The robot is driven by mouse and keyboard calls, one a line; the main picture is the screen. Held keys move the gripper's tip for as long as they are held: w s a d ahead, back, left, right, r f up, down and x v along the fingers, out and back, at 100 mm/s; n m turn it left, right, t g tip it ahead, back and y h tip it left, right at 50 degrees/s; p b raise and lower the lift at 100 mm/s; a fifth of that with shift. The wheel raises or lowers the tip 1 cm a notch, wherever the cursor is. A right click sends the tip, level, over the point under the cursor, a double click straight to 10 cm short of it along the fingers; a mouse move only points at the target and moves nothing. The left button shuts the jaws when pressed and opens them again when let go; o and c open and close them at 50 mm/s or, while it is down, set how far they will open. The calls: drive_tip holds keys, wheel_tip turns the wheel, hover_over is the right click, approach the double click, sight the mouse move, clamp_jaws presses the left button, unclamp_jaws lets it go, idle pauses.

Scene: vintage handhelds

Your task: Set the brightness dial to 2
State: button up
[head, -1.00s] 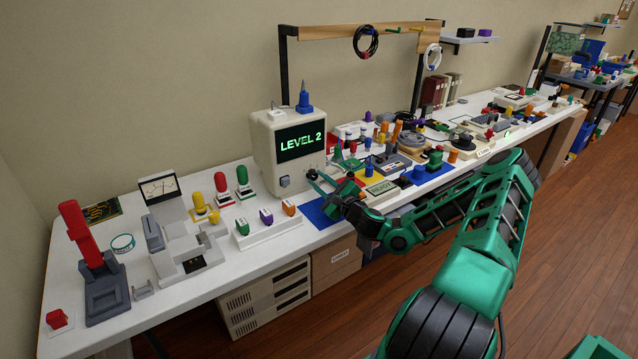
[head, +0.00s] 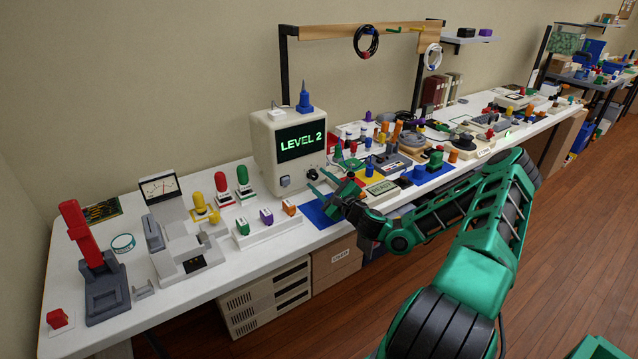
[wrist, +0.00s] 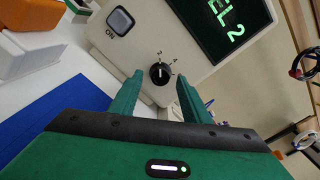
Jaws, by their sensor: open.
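The cream monitor (head: 268,168) stands on the white bench, and its dark screen (head: 300,141) reads "LEVEL 2" in green. The black brightness dial (head: 312,174) is on its front, below the screen. In the wrist view the dial (wrist: 160,73) shows a white pointer line and small numbers around it. My green gripper (head: 321,185) is open in front of the monitor. In the wrist view its two fingers (wrist: 157,95) point at the dial, one to each side, and look apart from it. A grey "ON" button (wrist: 120,21) sits left of the dial.
A blue mat (head: 316,213) lies below my gripper.

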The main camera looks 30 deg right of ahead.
drive_tip(key=s, duration=1)
drive_tip(key=shift+s+d, duration=0.2)
drive_tip(key=shift+d, duration=0.05)
